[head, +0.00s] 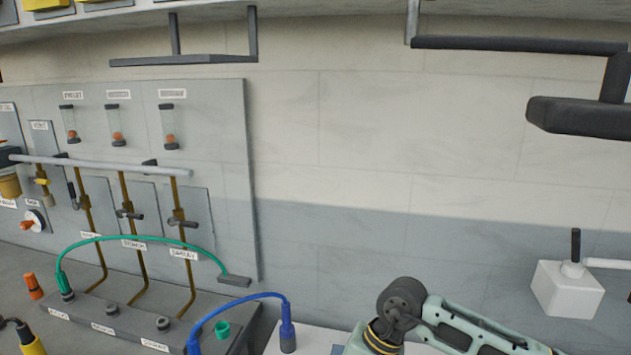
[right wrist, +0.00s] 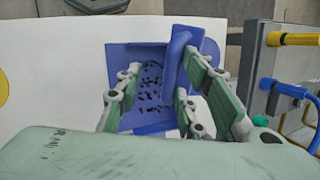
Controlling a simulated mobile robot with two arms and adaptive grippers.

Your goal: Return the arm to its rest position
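My right gripper (right wrist: 160,90) shows in the right wrist view. Its pale green fingers are spread apart. A blue tray (right wrist: 125,57) with many small dark pieces lies beyond them on a white surface. A blue bar-shaped handle (right wrist: 177,57) rises at the tray's right side, in the space between the fingers; the fingers do not appear closed on it, and I cannot tell whether one touches it. In the head view a pale green jointed arm section (head: 450,325), seemingly mine, shows at the bottom edge. My left gripper is in neither view.
A grey panel (head: 225,130) with tubes and valves stands at left, above a grey base (head: 200,310). A green hose (head: 140,238) and a blue hose (head: 240,298) arch there. A white block (head: 567,289) is at right. Shelves hang above; the wall's middle is bare.

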